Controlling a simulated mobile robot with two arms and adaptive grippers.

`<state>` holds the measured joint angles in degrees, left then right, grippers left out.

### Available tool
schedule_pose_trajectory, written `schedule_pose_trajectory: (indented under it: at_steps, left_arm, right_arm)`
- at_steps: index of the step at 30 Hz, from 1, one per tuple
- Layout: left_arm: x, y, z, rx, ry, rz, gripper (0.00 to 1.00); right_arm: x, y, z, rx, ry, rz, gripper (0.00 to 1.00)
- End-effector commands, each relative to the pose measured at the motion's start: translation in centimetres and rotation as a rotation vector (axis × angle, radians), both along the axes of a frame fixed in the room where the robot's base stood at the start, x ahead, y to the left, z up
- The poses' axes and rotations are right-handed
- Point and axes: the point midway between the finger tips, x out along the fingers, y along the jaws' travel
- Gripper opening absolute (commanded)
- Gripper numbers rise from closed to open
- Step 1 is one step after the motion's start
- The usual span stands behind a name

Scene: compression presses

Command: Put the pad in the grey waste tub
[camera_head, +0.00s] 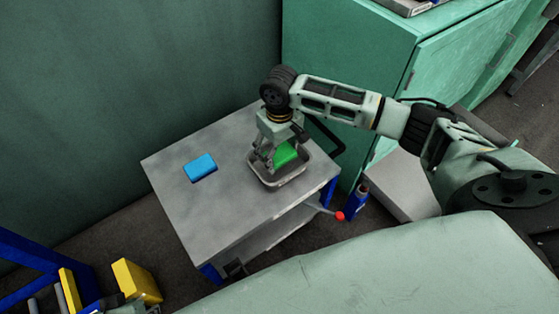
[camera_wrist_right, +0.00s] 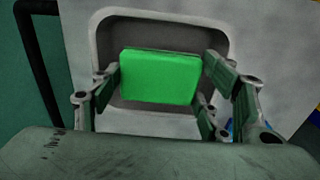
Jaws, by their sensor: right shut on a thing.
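A green pad (camera_head: 286,154) is held between the fingers of my right gripper (camera_head: 273,153), which points down. The pad is over the opening of a grey, shallow, rectangular tub (camera_head: 282,182) at the right part of the table top. In the right wrist view the pad (camera_wrist_right: 160,78) shows face-on between the fingers, with the tub's rim (camera_wrist_right: 158,13) around it. I cannot tell whether the pad touches the tub's floor. My left gripper does not clearly show.
A blue block (camera_head: 200,167) lies on the grey table (camera_head: 222,205), left of the tub. A green cabinet (camera_head: 345,60) is behind. A yellow object (camera_head: 136,281) is at lower left. The table's front is clear.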

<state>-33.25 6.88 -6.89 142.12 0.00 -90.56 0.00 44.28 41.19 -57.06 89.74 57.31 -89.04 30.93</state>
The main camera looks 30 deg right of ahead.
Motion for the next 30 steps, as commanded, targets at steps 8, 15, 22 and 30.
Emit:
schedule_pose_trajectory:
  at_steps: [8, 15, 22, 30]
  left_arm:
    - [0.1, 0.0, -1.5, -0.001, -0.005, 0.0, 0.26]
    - [0.3, 0.0, -1.5, -0.002, -0.012, 0.0, 0.26]
    - [0.2, 0.0, -1.3, -0.002, -0.011, 0.0, 0.26]
    - [0.2, -0.1, -1.4, -0.002, -0.01, 0.0, 0.26]
  right_arm:
    - [0.0, 0.0, -3.5, -0.001, 0.001, 0.001, 0.45]
    - [0.0, 0.0, -4.0, 0.0, -0.001, 0.001, 0.45]
    - [0.0, 0.0, -4.2, 0.0, -0.001, 0.001, 0.72]
    - [0.0, 0.0, -4.2, 0.0, -0.001, 0.0, 0.88]
